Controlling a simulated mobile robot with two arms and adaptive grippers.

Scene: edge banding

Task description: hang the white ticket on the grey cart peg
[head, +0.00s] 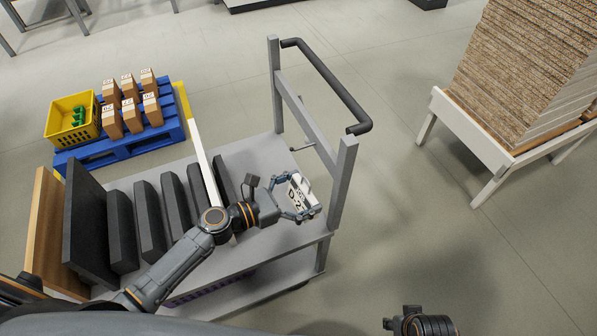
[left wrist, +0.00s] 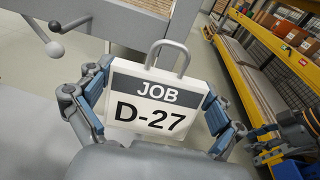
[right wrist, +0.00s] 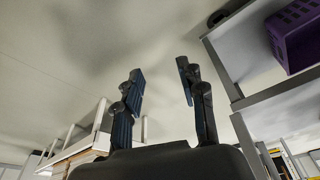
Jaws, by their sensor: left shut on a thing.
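The white ticket (head: 301,196) has a dark JOB band, the text D-27 and a grey loop on top. My left gripper (head: 296,198) is shut on its sides above the cart top; the left wrist view shows the ticket (left wrist: 155,103) upright between the fingers (left wrist: 153,105). The grey cart peg (head: 303,147) is a thin rod on the cart's end frame, beyond the ticket and apart from it. Two ball-tipped rods show at the upper left of the left wrist view; I cannot tell which is the peg. My right gripper (right wrist: 161,85) is open and empty.
The grey cart (head: 262,155) carries several dark panels and has a black handle (head: 330,80). A blue pallet (head: 120,150) with boxes and a yellow crate (head: 72,118) stands at left. Stacked boards (head: 530,75) stand at right. Floor right of the cart is clear.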

